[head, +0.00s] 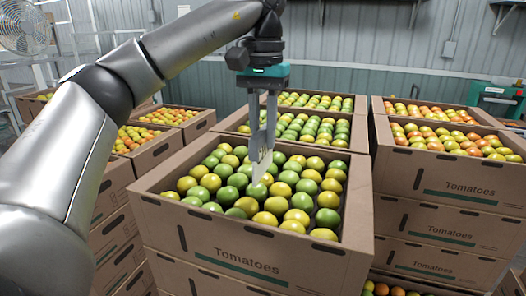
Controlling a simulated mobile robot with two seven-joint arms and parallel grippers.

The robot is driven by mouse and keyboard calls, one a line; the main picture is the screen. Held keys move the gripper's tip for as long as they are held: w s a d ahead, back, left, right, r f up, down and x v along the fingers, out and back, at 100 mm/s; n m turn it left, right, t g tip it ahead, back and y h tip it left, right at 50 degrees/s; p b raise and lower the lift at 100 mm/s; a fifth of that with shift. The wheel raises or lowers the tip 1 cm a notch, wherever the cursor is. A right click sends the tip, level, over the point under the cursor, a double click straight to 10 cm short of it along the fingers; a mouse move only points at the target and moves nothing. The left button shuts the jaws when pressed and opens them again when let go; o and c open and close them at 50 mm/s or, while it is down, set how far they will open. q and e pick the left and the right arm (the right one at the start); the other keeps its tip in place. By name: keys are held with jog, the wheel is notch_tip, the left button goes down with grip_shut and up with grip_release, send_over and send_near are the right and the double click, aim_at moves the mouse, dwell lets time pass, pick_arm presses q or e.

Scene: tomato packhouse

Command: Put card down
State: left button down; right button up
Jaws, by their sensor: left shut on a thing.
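My left gripper (262,135) comes in from the upper left and points down over the front tomato box. It is shut on a small pale card (262,165), which hangs from the fingertips. The card is just above the green and yellow tomatoes (292,196) or touches them; I cannot tell which. Part of the card is hidden by the fingers. The front box (246,262) is brown cardboard with "Tomatoes" printed on its side, and it is full. My right gripper is not in view.
More full tomato boxes stand behind, with stacks at the right (446,211) and at the left (154,153). The box walls rise around the fruit. A fan (24,27) stands at the upper left, and a teal machine (497,98) at the right.

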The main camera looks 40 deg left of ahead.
aim_at(263, 174)
pick_arm(q)
jog(key=shift+f, duration=1.5)
jog(key=shift+f, duration=0.1)
jog(key=c, duration=0.8)
grip_release()
notch_tip(263, 174, up, 12)
jog(key=p, duration=0.4)
